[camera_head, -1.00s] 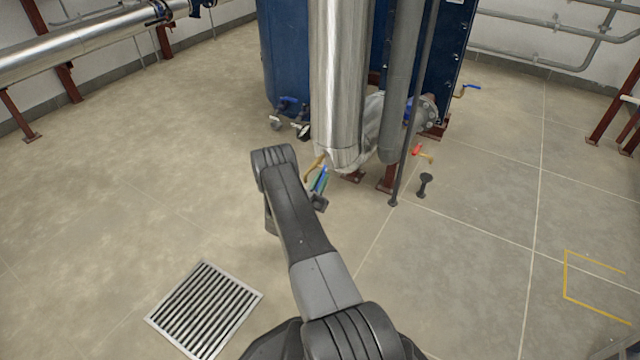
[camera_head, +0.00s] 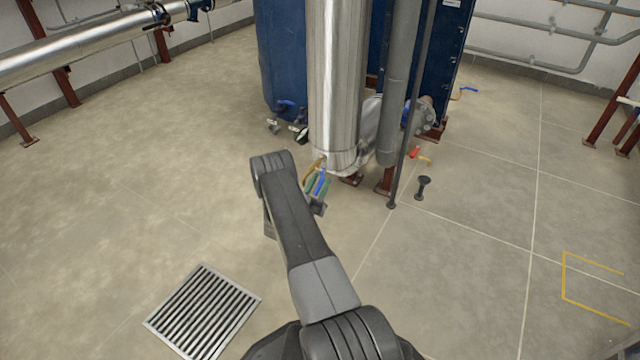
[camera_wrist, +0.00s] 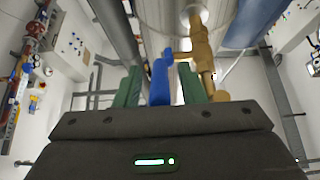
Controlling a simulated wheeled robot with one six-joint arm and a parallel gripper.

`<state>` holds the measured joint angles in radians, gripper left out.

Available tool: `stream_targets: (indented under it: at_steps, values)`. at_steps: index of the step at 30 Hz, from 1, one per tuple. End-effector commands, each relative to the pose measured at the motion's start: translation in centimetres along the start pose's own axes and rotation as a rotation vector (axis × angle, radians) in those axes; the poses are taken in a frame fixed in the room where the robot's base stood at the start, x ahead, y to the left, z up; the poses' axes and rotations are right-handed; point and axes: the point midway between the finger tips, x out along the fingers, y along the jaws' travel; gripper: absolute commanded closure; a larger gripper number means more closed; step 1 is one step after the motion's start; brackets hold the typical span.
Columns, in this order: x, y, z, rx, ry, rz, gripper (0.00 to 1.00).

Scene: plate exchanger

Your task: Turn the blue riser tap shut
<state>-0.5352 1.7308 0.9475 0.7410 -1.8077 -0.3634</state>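The blue riser tap has a blue lever (camera_head: 321,183) on a brass body (camera_head: 312,170) at the foot of the shiny steel riser (camera_head: 336,90). In the wrist view the lever (camera_wrist: 160,84) stands upright between the two green fingers of my gripper (camera_wrist: 159,72). Gaps show on both sides of the lever, so the fingers are open around it, not clamped. The brass body (camera_wrist: 201,58) is just right of the lever, close behind the right finger. In the head view my arm partly hides the gripper (camera_head: 317,190).
A grey pipe (camera_head: 400,80) and a thin dark post (camera_head: 405,150) stand right of the riser. A red-handled tap (camera_head: 415,152) and a small dark stand (camera_head: 423,187) are beyond them. A floor grate (camera_head: 203,310) lies at left front.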

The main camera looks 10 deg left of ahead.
Motion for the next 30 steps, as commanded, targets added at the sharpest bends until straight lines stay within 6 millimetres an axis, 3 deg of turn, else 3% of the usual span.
stream_targets:
  at_steps: [5, 18, 24, 30]
  values:
    - [-2.4, -0.1, -0.1, -0.002, -0.002, -0.004, 0.64]
    - [-11.7, 0.0, -0.1, -0.001, -0.002, -0.002, 0.64]
    - [-13.4, 0.1, 0.0, -0.001, 0.0, 0.001, 0.64]
    - [-13.6, 0.1, 0.0, -0.001, 0.0, 0.002, 0.64]
